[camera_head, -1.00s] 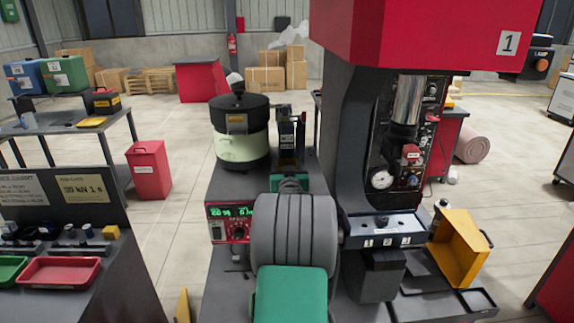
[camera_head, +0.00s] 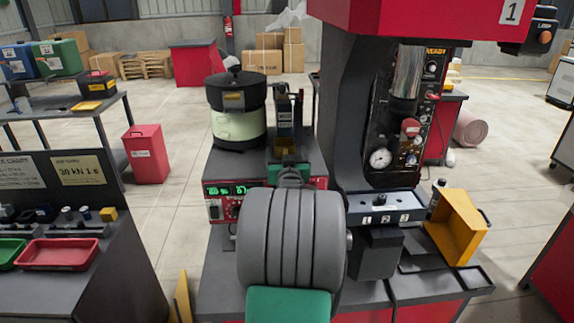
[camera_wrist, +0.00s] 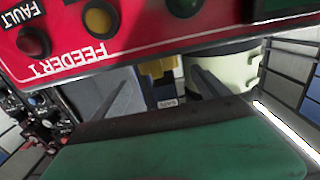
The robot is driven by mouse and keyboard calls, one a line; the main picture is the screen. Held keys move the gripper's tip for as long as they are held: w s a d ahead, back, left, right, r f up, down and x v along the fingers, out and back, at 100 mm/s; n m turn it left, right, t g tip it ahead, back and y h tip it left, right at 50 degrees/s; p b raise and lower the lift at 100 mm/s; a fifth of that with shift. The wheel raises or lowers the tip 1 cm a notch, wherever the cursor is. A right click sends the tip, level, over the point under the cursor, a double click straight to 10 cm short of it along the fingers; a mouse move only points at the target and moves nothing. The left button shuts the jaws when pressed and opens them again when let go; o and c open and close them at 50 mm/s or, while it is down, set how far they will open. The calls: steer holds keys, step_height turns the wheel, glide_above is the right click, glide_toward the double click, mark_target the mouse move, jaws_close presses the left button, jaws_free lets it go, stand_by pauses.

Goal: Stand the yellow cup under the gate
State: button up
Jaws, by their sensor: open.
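A small yellow object, which looks like the yellow cup (camera_head: 285,149), shows low at the front of the dark upright gate unit (camera_head: 286,112) beside the feeder bowl. In the wrist view a yellow patch (camera_wrist: 155,68) shows beyond and between my fingers; its full shape is hidden. My gripper (camera_wrist: 163,88) is open, its two dark fingers apart, pointing toward the feeder. In the head view my own arm hides the fingers. I cannot tell whether the cup stands directly under the gate.
The feeder bowl (camera_head: 238,122) is pale green with a black top. The red feeder control panel (camera_head: 227,200) is close to my gripper. The press (camera_head: 347,100) stands at right, with a tilted yellow bin (camera_head: 457,228) beside it. A red tray (camera_head: 58,254) lies on the left bench.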

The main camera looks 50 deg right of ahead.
steer(key=v, duration=0.5)
steer(key=shift+s+a+b, duration=0.1)
steer(key=shift+b, duration=0.3)
steer(key=shift+c, duration=0.3)
stand_by(1.1)
